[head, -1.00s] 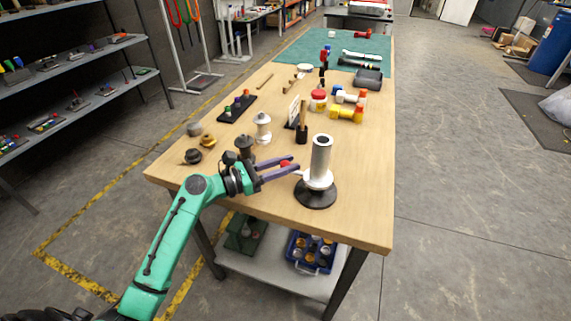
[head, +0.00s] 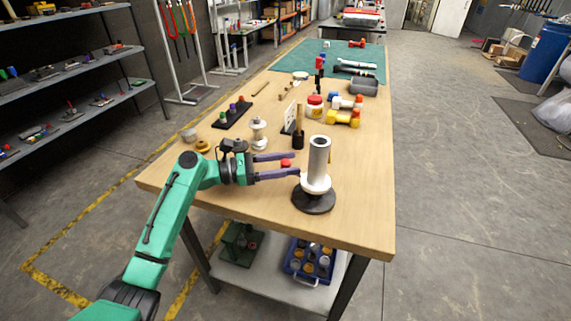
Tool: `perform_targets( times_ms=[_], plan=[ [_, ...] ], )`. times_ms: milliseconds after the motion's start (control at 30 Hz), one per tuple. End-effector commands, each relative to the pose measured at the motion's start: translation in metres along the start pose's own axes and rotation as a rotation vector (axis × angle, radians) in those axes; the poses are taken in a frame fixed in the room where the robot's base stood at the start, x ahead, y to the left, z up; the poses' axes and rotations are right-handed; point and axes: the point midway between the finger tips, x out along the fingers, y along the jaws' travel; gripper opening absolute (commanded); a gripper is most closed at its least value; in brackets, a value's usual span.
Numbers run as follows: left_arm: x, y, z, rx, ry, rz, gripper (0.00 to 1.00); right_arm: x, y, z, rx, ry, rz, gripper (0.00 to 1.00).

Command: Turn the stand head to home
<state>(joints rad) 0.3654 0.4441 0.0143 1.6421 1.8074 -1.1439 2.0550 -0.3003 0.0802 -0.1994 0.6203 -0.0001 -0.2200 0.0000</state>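The stand (head: 319,160) is a grey upright tube on a white collar-like head (head: 315,185), above a round black base (head: 313,201). It stands upright near the front right of the wooden table. A small red knob (head: 285,162) shows just left of the head; its link to the head is hard to make out. My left gripper (head: 297,164) reaches in from the left. Its two purple-grey fingers are apart, with the knob appearing between them and a gap to each finger. The fingertips end close to the stand's tube. My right gripper is not in view.
A white spool-like piece (head: 258,132) stands behind my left gripper. A dark cup with a wooden handle (head: 298,138) and a small white sign (head: 290,116) stand behind the stand. Yellow-and-red parts (head: 343,118) lie farther back. The table's front right is clear.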

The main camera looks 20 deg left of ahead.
Motion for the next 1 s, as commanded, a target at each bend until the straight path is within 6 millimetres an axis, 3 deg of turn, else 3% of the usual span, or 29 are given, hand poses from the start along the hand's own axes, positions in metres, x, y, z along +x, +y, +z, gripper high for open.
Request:
perform_targets(
  times_ms=[367, 467, 800, 1000],
  plan=[
    [-0.008, 0.001, 0.000, 0.001, -0.001, 0.003, 0.62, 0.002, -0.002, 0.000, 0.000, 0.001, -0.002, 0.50],
    [-0.027, 0.001, -0.002, 0.001, 0.001, 0.004, 0.62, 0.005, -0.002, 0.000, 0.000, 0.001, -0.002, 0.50],
    [-0.123, 0.000, -0.003, 0.001, 0.002, 0.002, 0.62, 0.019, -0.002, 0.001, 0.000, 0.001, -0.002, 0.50],
    [-0.145, 0.000, -0.001, 0.000, -0.001, 0.000, 0.62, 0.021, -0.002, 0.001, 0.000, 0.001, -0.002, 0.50]
  ],
)
